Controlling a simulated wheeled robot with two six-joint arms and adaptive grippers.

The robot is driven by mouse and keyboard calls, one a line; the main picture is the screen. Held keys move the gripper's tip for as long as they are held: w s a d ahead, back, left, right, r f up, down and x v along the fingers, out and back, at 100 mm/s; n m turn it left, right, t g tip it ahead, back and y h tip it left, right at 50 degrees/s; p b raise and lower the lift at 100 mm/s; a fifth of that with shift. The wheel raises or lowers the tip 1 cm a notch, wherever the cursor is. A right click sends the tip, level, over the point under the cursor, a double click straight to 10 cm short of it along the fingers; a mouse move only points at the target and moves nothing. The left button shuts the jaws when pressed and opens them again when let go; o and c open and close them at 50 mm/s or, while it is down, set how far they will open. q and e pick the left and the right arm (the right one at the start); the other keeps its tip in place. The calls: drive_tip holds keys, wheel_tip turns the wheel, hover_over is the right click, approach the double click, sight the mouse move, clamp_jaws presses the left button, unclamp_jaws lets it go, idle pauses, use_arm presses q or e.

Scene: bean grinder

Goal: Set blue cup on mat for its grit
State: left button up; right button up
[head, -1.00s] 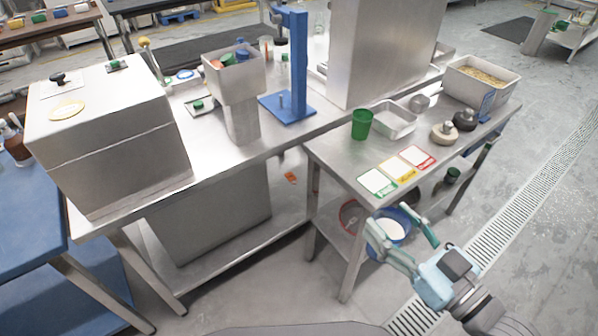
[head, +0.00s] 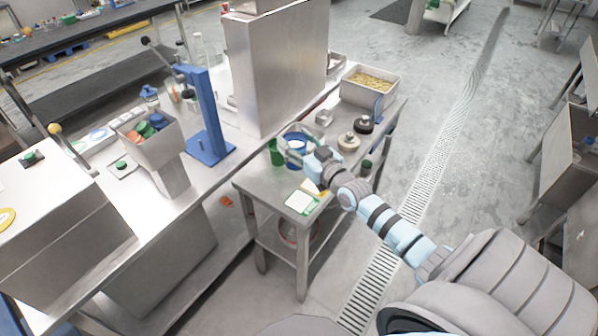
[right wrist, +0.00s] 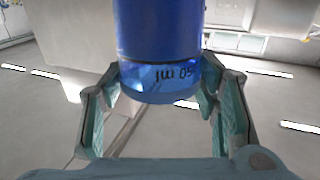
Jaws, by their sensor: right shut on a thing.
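The green-edged mat (head: 300,202) lies at the table's near end. The yellow mat (head: 322,193) is mostly hidden by my gripper and arm, and the red mat is hidden. My left gripper is not in view.
A green cup (head: 276,154) stands on the table just left of the blue cup. A tall steel cabinet (head: 275,70) stands on the left bench.

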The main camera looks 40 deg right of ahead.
drive_tip(key=shift+w+d+m+h, duration=0.25)
drive_tip(key=shift+w+d+h, duration=0.05)
drive_tip(key=shift+d, duration=0.3)
drive_tip(key=shift+w+d+m+h, duration=0.25)
drive_tip(key=shift+d+h, duration=0.05)
drive_tip(key=shift+d, duration=0.25)
wheel_tip(320, 180, down, 16)
drive_tip(key=b, duration=1.5)
drive_tip(key=shift+r, duration=0.2)
drive_tip(key=shift+c, duration=0.2)
wheel_tip(320, 180, down, 4)
drive_tip(key=b, duration=0.4)
drive_tip(key=shift+s+f+b, duration=0.1)
drive_tip(key=shift+f+b, duration=0.05)
drive_tip(key=shift+b, duration=0.15)
drive_tip(key=shift+r+p, duration=0.25)
drive_tip(key=shift+p, duration=0.05)
drive_tip(key=shift+f, duration=0.2)
drive_tip(key=o, duration=1.2)
drive_tip(key=shift+c, duration=0.2)
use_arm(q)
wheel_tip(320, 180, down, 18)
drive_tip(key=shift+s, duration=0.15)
